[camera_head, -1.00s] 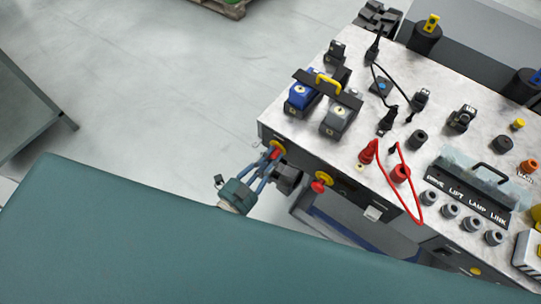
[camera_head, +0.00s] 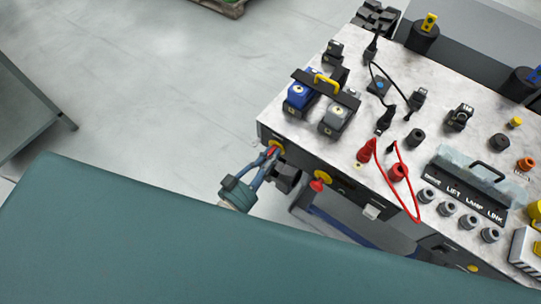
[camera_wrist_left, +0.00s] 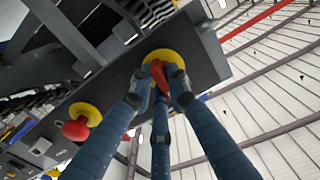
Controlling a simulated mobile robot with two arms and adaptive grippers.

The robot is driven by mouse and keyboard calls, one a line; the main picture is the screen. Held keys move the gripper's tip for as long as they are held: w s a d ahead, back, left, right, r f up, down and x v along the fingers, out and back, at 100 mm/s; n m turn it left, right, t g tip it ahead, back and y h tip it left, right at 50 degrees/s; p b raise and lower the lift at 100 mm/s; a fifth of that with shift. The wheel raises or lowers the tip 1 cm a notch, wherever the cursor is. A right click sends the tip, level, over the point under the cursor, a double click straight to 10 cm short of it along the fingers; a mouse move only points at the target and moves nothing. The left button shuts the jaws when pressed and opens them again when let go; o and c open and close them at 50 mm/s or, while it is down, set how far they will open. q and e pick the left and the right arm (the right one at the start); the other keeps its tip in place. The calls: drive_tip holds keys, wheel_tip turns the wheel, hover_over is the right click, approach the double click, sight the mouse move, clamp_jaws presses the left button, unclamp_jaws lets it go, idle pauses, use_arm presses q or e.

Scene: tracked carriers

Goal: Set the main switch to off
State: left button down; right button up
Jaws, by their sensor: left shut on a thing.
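The main switch is a red handle on a yellow round plate on the dark front side of the carrier. It shows in the left wrist view (camera_wrist_left: 160,72) and at the carrier's left end in the head view (camera_head: 277,147). My left gripper (camera_head: 268,158) is at the switch, with its fingers shut on the red handle; it also shows in the left wrist view (camera_wrist_left: 162,88). The fingers partly cover the handle, so its exact angle is hard to tell. My right gripper is not in view.
A second red knob on a yellow plate (camera_head: 320,180) sits to the right on the same side. The carrier's top (camera_head: 398,135) bears blue and grey blocks (camera_head: 300,94), cables, a red lead (camera_head: 412,200) and labelled knobs. Open floor lies left.

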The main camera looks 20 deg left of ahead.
use_arm(q)
drive_tip(key=shift+n, duration=0.3)
idle(0.4)
drive_tip(key=c, duration=1.7)
unclamp_jaws()
drive_tip(key=shift+o, duration=0.2)
drive_tip(key=shift+s, duration=0.1)
drive_tip(key=v, duration=1.2)
